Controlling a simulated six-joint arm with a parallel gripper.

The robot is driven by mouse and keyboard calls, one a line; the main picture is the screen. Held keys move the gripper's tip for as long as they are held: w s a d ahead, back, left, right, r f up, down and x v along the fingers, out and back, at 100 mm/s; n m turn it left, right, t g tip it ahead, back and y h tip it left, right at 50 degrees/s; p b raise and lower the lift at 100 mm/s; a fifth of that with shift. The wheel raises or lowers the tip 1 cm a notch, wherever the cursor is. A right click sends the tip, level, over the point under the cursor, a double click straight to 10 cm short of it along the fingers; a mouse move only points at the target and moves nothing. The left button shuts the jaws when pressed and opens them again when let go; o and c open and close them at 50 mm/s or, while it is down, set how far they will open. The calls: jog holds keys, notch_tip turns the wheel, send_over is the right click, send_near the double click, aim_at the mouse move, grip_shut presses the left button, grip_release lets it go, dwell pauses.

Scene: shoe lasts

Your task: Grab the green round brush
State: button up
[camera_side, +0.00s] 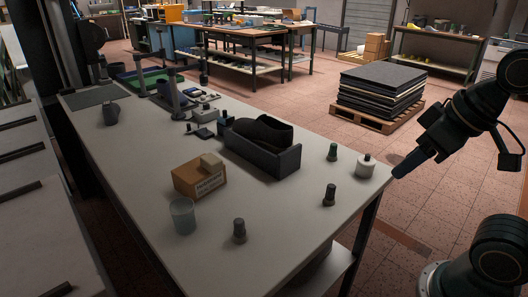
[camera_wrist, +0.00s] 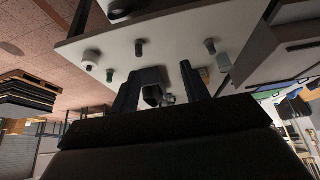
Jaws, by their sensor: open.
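The green round brush (camera_side: 333,152) is a small upright piece with a green top and dark lower part. It stands on the pale table near its right edge, between the black tray and a white jar. In the wrist view the brush (camera_wrist: 110,75) shows to the left of the fingers. My gripper (camera_side: 398,172) hangs off the table's right edge, to the right of the brush and apart from it. In the wrist view my gripper (camera_wrist: 158,68) has its two dark fingers spread with nothing held between them.
A white jar (camera_side: 366,166) stands between the brush and my gripper. Two similar dark pieces (camera_side: 329,194) (camera_side: 239,231) stand nearer the front. A black tray (camera_side: 284,160) holds a dark shoe-like form (camera_side: 263,133). A cardboard box (camera_side: 199,178) and clear cup (camera_side: 183,216) stand left.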

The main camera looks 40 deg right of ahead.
jog(key=shift+o, duration=0.5)
jog(key=shift+w+r, duration=0.1)
jog(key=w+d+r+m+g, duration=0.1)
jog(key=w+d+r+m, duration=0.15)
jog(key=w, duration=0.25)
jog(key=w+d+r+m+g, duration=0.1)
jog(key=w+d+r+m, duration=0.1)
jog(key=w+m, duration=0.25)
jog(key=m+g, duration=0.4)
jog(key=m, duration=1.2)
send_over(335, 144)
notch_tip(335, 144, down, 15)
jog(key=shift+n, duration=0.3)
jog(key=shift+f, duration=4.35)
jog(key=shift+f, duration=0.1)
